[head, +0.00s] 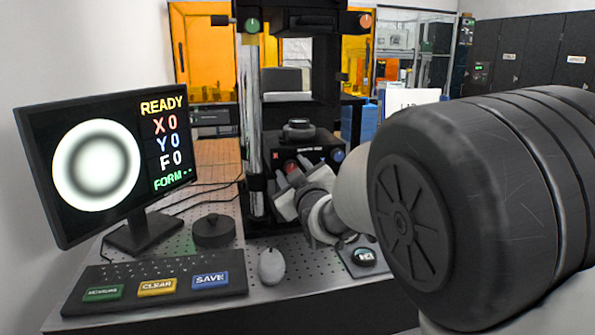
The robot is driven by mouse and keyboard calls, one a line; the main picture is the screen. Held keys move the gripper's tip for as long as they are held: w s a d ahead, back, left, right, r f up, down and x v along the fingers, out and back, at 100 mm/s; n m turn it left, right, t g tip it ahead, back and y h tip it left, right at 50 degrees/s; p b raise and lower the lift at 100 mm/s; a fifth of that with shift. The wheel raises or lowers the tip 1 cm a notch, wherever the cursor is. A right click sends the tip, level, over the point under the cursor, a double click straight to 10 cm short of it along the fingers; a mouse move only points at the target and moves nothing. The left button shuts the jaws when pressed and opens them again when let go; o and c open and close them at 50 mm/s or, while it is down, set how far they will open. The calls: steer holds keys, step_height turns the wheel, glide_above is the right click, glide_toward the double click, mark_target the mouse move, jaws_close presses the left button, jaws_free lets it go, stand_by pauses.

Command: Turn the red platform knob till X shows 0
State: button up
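The monitor (107,150) at left reads READY, X 0 in red, Y 0 in blue, F 0 and FORM with dashes, beside a round pattern of grey rings. The red platform knob (291,167) is on the front of the black instrument (287,150), and its lower part is partly hidden by my gripper. My gripper (293,178) is right at the red knob, with its fingers pointing up at it. I cannot tell whether the fingers touch the knob or how far apart they are. A blue knob (338,155) sits to the right.
A keyboard with MEASURE, CLEAR and SAVE keys (155,287), a mouse (272,266) and a black round puck (214,230) are on the perforated bench (250,245). Green (252,25) and orange (365,20) knobs are higher on the stand. My arm fills the right side.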

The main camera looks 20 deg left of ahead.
steer(key=shift+o, duration=0.3)
steer(key=p+v, duration=0.1)
steer(key=v, duration=1.6)
steer(key=shift+s+d, duration=0.15)
steer(key=shift+d, duration=0.05)
stand_by(0.8)
steer(key=s+d+f+m+g+h, duration=0.1)
steer(key=d+m+g+h, duration=0.15)
steer(key=d, duration=0.45)
steer(key=d+f+m+g+h, duration=0.1)
steer(key=d+f+m+h, duration=0.15)
steer(key=d, duration=0.45)
steer(key=s+d+f+m+g+h, duration=0.2)
steer(key=s+d+m+g, duration=0.15)
steer(key=s+d, duration=0.45)
steer(key=s+d+f+m+g+h, duration=0.2)
steer(key=s+d+m, duration=0.3)
steer(key=s, duration=0.4)
step_height(320, 180, up, 23)
steer(key=s+d+p, duration=0.1)
steer(key=p, duration=2.2)
steer(key=shift+s+d+r+g+p, duration=0.15)
steer(key=shift+s+d+g+p, duration=0.15)
steer(key=shift+d+g, duration=0.1)
